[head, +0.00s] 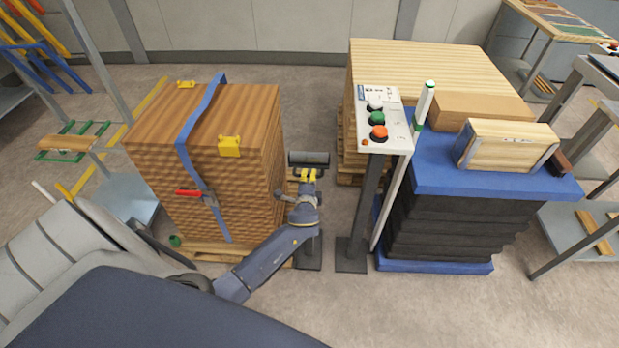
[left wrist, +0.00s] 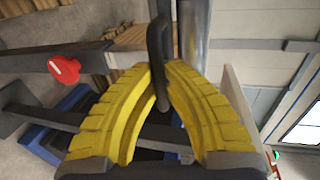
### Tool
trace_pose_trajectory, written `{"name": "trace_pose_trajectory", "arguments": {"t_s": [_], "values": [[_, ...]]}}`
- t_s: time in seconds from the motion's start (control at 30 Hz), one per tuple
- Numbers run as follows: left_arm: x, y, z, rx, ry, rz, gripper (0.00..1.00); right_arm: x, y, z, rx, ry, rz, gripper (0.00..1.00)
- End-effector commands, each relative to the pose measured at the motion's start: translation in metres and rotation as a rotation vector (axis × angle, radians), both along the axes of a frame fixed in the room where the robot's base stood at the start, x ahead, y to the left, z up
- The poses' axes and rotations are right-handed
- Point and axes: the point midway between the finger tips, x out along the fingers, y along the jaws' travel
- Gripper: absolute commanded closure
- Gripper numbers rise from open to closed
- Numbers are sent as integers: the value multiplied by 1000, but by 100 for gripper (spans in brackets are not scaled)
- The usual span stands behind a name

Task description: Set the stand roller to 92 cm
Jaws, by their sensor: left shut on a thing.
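The stand roller shows in the head view as a dark horizontal roller (head: 309,158) above a floor base plate (head: 308,255). Its post is largely hidden behind my left arm. My left gripper (head: 306,177), with yellow fingers, is just below the roller. In the left wrist view the yellow fingers (left wrist: 160,78) come together on a dark curved handle (left wrist: 158,48), which stands up between their tips. A red knob (left wrist: 64,70) on a dark bar shows left of the fingers. No height scale is readable. My right gripper is out of view.
A strapped wood stack (head: 240,150) stands left of the roller. A control pedestal (head: 380,120) with coloured buttons stands right of it, beside a blue-topped lift table (head: 425,175). A pale board stack (head: 430,65) is behind.

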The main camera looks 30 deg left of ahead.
Motion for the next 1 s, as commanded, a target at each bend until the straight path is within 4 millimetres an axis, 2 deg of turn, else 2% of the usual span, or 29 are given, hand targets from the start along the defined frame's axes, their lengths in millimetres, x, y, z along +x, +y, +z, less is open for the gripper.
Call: {"name": "trace_pose_trajectory", "arguments": {"t_s": [0.03,0.1,0.3,0.4,0.57,0.83,0.87,1.0], "values": [[5,1,24,3,-25,1,100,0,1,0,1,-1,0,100],[5,2,42,6,-27,3,100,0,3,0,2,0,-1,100],[5,3,88,8,-27,2,100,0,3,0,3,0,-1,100],[5,3,105,7,-27,2,100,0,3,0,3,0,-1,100],[4,3,115,10,-23,1,100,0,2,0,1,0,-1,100],[4,3,115,9,-22,0,100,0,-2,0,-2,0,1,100],[4,3,115,9,-22,0,90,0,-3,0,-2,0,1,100],[4,2,113,8,-20,0,74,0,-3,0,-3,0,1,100]]}}
